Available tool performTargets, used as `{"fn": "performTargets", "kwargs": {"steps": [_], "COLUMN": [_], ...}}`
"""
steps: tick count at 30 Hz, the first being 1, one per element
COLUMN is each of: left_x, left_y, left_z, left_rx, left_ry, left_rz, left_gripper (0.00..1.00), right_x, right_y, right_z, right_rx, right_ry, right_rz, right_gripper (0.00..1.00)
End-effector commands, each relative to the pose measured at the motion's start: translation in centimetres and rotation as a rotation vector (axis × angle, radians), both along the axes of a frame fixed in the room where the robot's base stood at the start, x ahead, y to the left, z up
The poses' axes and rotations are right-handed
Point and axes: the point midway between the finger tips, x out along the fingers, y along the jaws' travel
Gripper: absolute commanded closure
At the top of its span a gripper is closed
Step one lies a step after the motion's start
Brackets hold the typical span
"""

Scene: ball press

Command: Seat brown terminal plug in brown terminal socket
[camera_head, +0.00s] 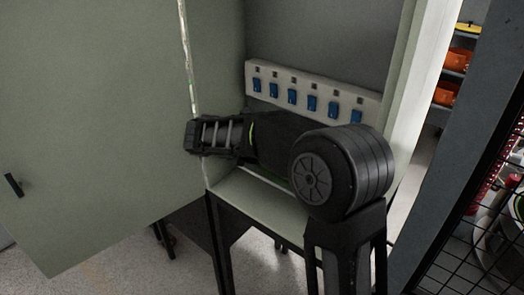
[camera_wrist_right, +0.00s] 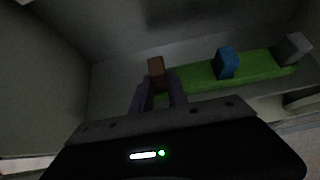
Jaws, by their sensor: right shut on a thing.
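In the right wrist view, my right gripper (camera_wrist_right: 158,84) has its two dark fingers close together, shut on a small brown block, the brown terminal plug (camera_wrist_right: 156,68), at the fingertips. The plug stands by the left end of a green strip (camera_wrist_right: 200,76). The fingers hide its lower part, so I cannot tell whether it touches a socket. No separate brown socket can be made out. My left gripper is not in view.
A blue block (camera_wrist_right: 226,63) and a grey block (camera_wrist_right: 291,48) stand along the green strip to the right. In the head view, a pale panel (camera_head: 314,84) with several blue switches lines the cabinet's back. The open cabinet door (camera_head: 95,110) is at left.

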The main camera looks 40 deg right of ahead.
Motion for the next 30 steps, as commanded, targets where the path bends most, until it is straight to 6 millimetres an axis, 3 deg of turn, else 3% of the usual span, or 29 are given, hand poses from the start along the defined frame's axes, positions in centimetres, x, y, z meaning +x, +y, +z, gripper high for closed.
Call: {"fn": "performTargets", "kwargs": {"steps": [8,9,18,30], "left_x": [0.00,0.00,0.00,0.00], "left_y": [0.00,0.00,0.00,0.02], "left_z": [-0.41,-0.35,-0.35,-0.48], "left_rx": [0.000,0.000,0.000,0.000], "left_ry": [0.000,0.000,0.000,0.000], "left_rz": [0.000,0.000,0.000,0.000], "left_gripper": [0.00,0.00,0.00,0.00], "right_x": [0.00,0.00,-0.13,-0.36], "right_y": [0.01,0.02,-0.01,0.15], "right_z": [-0.80,-0.73,-0.89,-0.92], "right_rx": [0.000,0.001,0.002,0.003], "right_ry": [0.001,0.001,0.004,0.009], "right_rz": [0.001,0.001,-0.003,-0.007], "right_gripper": [1.00,0.78,0.55,0.55]}}
